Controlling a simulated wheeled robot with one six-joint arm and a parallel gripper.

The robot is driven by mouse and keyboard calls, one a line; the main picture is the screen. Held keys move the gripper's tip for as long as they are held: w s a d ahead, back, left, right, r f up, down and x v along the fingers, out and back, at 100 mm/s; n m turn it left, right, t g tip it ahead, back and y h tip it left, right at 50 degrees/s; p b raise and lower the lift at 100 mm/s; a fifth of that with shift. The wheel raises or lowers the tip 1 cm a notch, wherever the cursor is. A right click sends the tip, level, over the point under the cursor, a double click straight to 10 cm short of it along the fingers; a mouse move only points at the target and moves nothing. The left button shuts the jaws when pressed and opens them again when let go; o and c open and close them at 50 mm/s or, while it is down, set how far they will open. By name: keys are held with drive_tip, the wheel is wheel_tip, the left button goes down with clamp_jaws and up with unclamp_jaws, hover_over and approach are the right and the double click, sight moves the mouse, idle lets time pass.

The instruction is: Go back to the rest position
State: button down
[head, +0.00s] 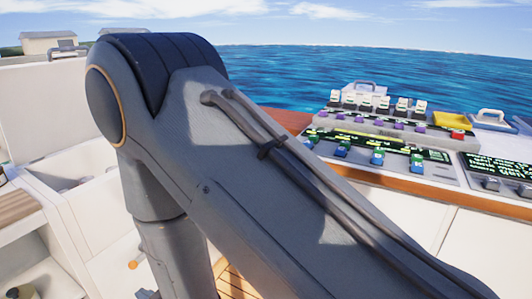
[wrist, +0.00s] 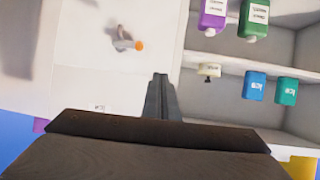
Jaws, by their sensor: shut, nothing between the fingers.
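My gripper (wrist: 160,92) shows in the wrist view as two dark fingers close together, shut and empty. It is in front of a pale wall and open shelving, and I see it touching nothing. In the head view my arm fills the middle, running from the upper left to the lower right. My gripper is not seen there, and the arm hides much of the deck and the left end of the console.
The control console (head: 385,180) with several switches stands at the right. In the wrist view, shelves hold a purple bottle (wrist: 213,15), a green bottle (wrist: 254,18), a blue container (wrist: 255,87) and a teal container (wrist: 287,91). An orange-tipped fitting (wrist: 138,45) is at upper left.

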drive_tip(key=w+d+r+m+h, duration=0.2)
drive_tip(key=w+d+r+h, duration=0.2)
drive_tip(key=w+d+r, duration=0.35)
drive_tip(key=w+d+r+m+g+h, duration=0.1)
drive_tip(key=d+r+m+h, duration=0.3)
drive_tip(key=d, duration=1.2)
drive_tip(key=s+d+r+m+g+h, duration=0.1)
drive_tip(key=s+d+r+m+g, duration=0.15)
drive_tip(key=s+d+r, duration=0.5)
drive_tip(key=s+d+r+m+g+h, duration=0.1)
drive_tip(key=s+d+r+g, duration=0.25)
drive_tip(key=s+d, duration=0.65)
drive_tip(key=w+d+r+m+h+p, duration=0.1)
drive_tip(key=w+d+r+m+p, duration=0.1)
drive_tip(key=d+r+p, duration=0.5)
drive_tip(key=d+p, duration=0.3)
drive_tip(key=p, duration=0.4)
drive_tip(key=shift+w+p, duration=0.25)
drive_tip(key=shift+p, duration=0.05)
